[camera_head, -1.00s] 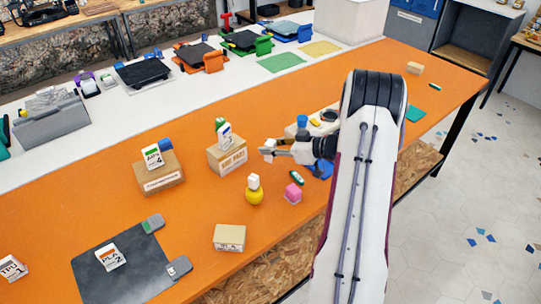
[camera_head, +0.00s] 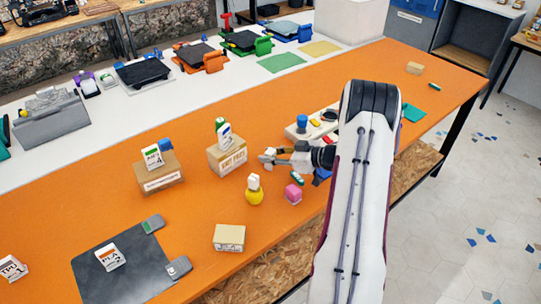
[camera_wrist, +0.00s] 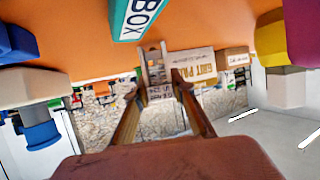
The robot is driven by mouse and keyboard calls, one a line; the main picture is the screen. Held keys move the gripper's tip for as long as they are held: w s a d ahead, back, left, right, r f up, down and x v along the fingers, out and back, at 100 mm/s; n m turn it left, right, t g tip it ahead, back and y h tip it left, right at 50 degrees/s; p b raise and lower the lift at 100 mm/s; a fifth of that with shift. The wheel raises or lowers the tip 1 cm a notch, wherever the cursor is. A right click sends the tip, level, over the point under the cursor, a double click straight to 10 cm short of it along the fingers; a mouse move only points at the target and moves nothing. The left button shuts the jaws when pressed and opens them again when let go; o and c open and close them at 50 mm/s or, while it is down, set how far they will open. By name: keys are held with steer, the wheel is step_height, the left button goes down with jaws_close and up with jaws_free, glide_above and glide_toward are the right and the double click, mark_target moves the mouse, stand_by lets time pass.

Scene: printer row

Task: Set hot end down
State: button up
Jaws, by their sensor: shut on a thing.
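My gripper (camera_head: 268,157) is shut on the hot end. In the head view the hot end (camera_head: 264,158) shows only as a small pale piece at the fingertips. The gripper is above the orange table (camera_head: 205,195), right of the carton and behind the yellow bottle. I cannot tell its height exactly.
A dark mat (camera_head: 135,283) lies front left.

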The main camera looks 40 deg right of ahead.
steer(key=shift+f, duration=0.1)
steer(key=o, duration=1.1)
steer(key=shift+s+d+r, duration=0.25)
steer(key=shift+s+r, duration=0.1)
steer(key=shift+s, duration=0.15)
steer(key=v, duration=1.1)
steer(key=shift+w, duration=0.1)
steer(key=shift+w, duration=0.1)
